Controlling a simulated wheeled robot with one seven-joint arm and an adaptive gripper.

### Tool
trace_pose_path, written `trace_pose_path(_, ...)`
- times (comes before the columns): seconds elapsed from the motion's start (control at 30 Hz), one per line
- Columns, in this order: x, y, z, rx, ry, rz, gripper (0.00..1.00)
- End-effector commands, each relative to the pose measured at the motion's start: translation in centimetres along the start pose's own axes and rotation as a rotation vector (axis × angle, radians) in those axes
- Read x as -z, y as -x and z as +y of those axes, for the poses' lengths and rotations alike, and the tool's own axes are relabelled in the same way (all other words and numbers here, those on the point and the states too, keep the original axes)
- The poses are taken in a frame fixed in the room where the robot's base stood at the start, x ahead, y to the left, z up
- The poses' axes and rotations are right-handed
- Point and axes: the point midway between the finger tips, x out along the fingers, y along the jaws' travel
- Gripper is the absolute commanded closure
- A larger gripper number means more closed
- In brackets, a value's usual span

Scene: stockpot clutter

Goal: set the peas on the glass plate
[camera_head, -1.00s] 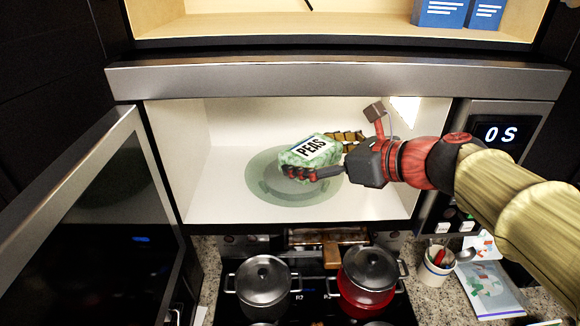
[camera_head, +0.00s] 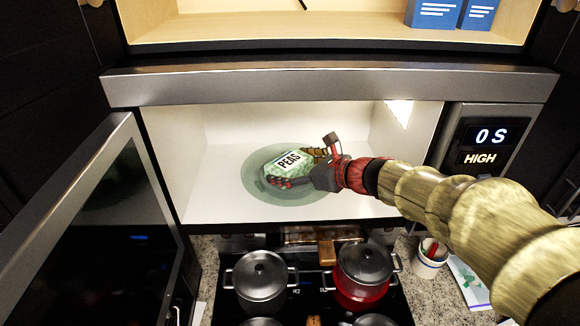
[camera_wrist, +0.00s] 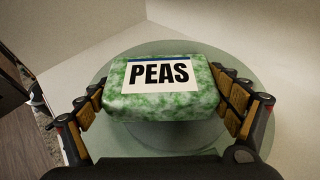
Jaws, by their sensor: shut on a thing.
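The peas (camera_head: 285,168) are a green and white pack with a white label reading PEAS. They also show in the wrist view (camera_wrist: 160,105), between my two fingers. My gripper (camera_head: 296,173) is shut on the pack inside the open microwave. The glass plate (camera_head: 256,184) is a round greenish turntable on the microwave floor. In the wrist view its rim (camera_wrist: 250,70) shows around and behind the pack. The pack is over the plate; I cannot tell if its underside touches the glass.
The microwave door (camera_head: 90,215) stands open at the left. The control panel (camera_head: 478,150) is at the right. A grey pot (camera_head: 260,278) and a red pot (camera_head: 362,275) stand on the stove below. A cup of utensils (camera_head: 428,258) is at the lower right.

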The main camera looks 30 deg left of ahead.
Motion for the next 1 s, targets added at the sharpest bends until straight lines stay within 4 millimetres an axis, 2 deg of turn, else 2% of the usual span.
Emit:
trace_pose_path(0.47, 0.81, -0.34, -0.02, 0.001, 0.002, -0.004, 0.47)
trace_pose_path(0.5, 0.87, -0.34, -0.01, 0.001, 0.001, -0.002, 0.08)
trace_pose_path(0.67, 0.82, -0.31, -0.01, 0.001, 0.001, -0.002, 0.00)
trace_pose_path(1.0, 0.71, -0.27, -0.01, 0.001, 0.001, -0.002, 0.00)
